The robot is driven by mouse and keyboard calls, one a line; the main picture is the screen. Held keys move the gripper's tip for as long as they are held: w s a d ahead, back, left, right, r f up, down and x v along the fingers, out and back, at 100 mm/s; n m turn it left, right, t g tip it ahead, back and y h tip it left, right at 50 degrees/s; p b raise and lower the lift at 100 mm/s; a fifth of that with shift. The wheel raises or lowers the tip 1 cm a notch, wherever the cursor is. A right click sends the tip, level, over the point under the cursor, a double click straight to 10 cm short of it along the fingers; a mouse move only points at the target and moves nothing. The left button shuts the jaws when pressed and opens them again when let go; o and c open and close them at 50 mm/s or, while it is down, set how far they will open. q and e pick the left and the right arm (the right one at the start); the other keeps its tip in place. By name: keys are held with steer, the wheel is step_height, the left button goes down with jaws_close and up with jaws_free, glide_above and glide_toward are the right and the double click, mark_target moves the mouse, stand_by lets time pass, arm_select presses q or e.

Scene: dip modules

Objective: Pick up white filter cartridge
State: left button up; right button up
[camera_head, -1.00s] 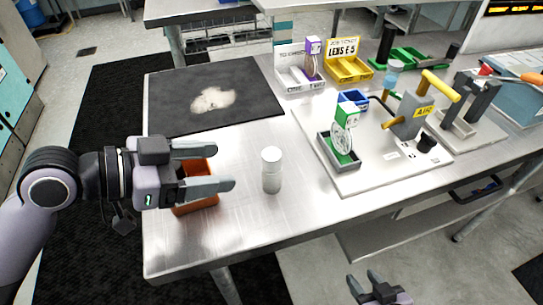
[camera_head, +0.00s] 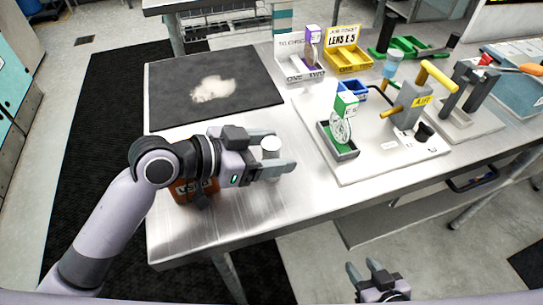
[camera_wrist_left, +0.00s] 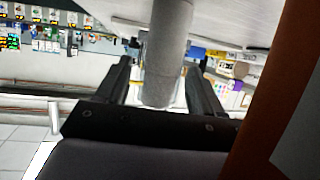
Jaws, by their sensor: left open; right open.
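The white filter cartridge (camera_head: 271,146) stands upright on the steel table, its lower part hidden by my left gripper in the head view. My left gripper (camera_head: 276,155) is open, with one finger on each side of the cartridge. In the left wrist view the cartridge (camera_wrist_left: 165,60) appears as a pale cylinder between the two open fingers (camera_wrist_left: 160,85); a gap shows on at least the right side. My right gripper (camera_head: 366,268) is open and empty, low in the head view, in front of the table.
A dark mat (camera_head: 255,95) with a pale patch lies at the back left. A white board (camera_head: 375,165) with a fixture and a green-and-grey tray (camera_head: 338,143) is to the right. The table front is clear.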

arm_select(q)
steer(key=shift+d, duration=0.2)
steer(key=c, duration=1.1)
steer(key=shift+o, duration=0.2)
